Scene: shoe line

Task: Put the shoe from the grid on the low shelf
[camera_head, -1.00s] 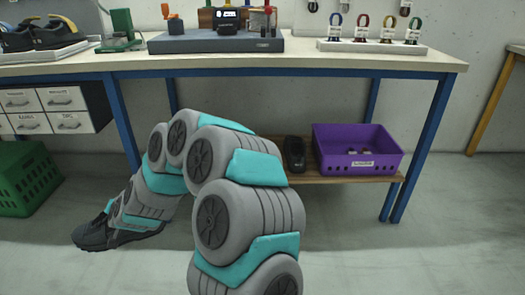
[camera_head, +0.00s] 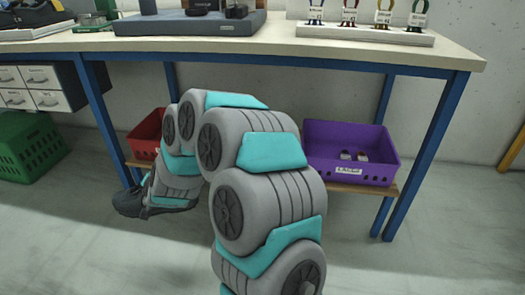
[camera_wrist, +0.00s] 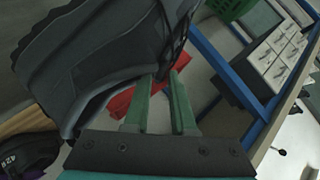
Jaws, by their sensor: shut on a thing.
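My gripper (camera_wrist: 160,98) is shut on a dark grey and black shoe (camera_wrist: 90,50), which fills the upper left of the wrist view. In the head view the shoe (camera_head: 150,202) hangs at the end of my arm, left of the middle and in front of the low shelf (camera_head: 362,188). The fingers are hidden there. The low shelf is a wooden board under the workbench; my arm covers its middle. Its edge also shows at the left of the wrist view (camera_wrist: 25,121). A second dark shoe (camera_wrist: 28,155) is at the lower left there.
A purple bin (camera_head: 322,168) with small items stands on the shelf's right end, a red bin (camera_head: 147,133) at its left. Blue bench legs (camera_head: 440,150) flank the shelf. A green crate (camera_head: 30,147) stands on the floor at left, below white drawers (camera_head: 48,100).

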